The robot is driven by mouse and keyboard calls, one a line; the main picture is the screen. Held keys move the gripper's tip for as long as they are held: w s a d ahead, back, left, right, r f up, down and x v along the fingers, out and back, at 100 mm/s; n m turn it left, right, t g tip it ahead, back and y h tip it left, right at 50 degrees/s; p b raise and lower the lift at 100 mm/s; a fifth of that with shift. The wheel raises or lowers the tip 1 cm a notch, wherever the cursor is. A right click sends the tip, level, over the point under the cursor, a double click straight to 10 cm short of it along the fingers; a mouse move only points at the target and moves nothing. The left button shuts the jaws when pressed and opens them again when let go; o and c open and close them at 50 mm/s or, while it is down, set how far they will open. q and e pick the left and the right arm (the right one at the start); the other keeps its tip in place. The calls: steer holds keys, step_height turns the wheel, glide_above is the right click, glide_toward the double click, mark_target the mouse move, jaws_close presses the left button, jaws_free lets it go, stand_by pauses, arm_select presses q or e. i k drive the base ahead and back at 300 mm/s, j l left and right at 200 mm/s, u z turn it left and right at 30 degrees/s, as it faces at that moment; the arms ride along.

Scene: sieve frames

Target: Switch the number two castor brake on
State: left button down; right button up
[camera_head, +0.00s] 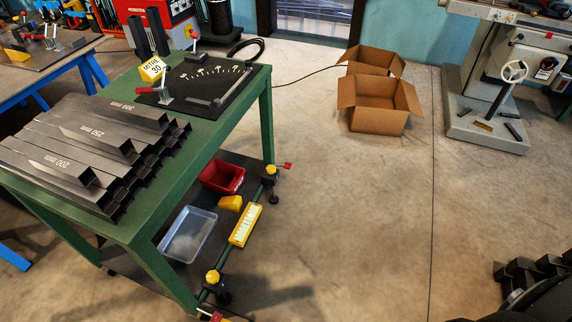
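A green cart (190,155) stands at the left, with castors along its right side. The far castor (271,183) has a yellow top and a red brake lever (287,166) sticking out to the right. The near castor (216,287) also has a yellow top, with a red lever (209,315) at the bottom edge of the picture. I cannot read any castor number or tell whether either brake is on. A dark part of my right arm and gripper (528,268) shows at the bottom right, far from the castors; its fingers are unclear. My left gripper is out of view.
Steel tubes (90,150) and a black angle plate (205,82) lie on the cart top. A red bin (222,177), clear tray (188,235) and yellow-framed strip (245,226) are low on the cart. Cardboard boxes (380,118) stand behind. Floor right of the cart is clear.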

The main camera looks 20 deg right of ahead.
mark_target(287, 166)
steer(key=i+l, duration=0.7)
steer(key=l, duration=0.15)
steer(key=i+l, duration=0.7)
steer(key=l, duration=0.15)
steer(key=i+l, duration=0.7)
steer(key=l, duration=0.15)
